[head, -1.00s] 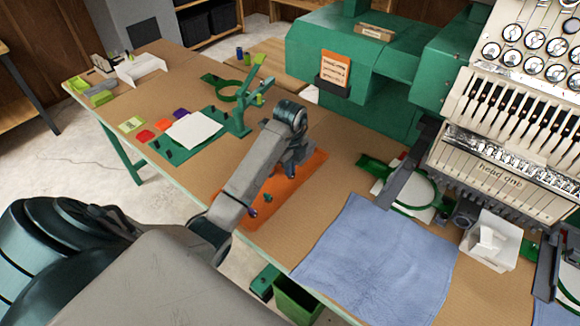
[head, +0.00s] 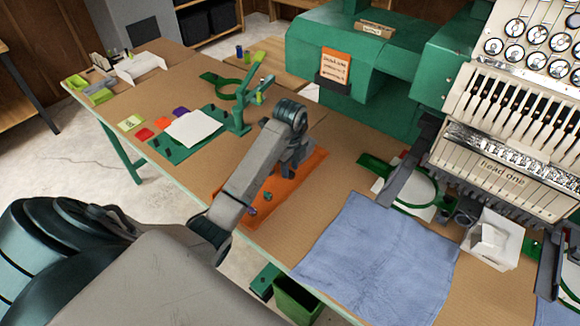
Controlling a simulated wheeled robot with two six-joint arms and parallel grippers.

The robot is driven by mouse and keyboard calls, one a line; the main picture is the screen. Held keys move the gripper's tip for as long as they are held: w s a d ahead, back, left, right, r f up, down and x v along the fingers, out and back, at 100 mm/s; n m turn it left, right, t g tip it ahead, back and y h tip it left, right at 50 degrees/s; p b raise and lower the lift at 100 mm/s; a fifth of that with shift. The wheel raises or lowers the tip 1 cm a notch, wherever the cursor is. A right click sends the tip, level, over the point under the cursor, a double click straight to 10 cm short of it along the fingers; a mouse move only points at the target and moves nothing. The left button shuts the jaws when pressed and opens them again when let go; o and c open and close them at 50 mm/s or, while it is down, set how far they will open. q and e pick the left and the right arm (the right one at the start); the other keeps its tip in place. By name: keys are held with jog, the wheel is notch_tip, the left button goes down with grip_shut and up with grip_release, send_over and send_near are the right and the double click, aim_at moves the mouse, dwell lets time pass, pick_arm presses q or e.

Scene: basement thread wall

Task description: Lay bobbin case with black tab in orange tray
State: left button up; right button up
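The orange tray (head: 312,172) is a flat orange area on the brown workbench, partly hidden by my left arm. My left gripper (head: 288,172) points down over the tray's far part; its fingertips are small and dark, so I cannot tell whether they are apart or hold something. A small dark purple piece (head: 253,211) and a small teal piece (head: 268,197) are at the tray's near part, beside my forearm. I cannot make out a black tab on either.
A green stand (head: 236,118) with a white sheet (head: 194,129) and coloured squares is left of the tray. A blue cloth (head: 375,260) lies to the right, near a white bin (head: 492,240) and the embroidery machine (head: 505,165). Bare bench shows between tray and cloth.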

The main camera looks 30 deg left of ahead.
notch_tip(320, 180, up, 9)
jog(key=p, duration=0.8)
jog(key=shift+p, duration=0.4)
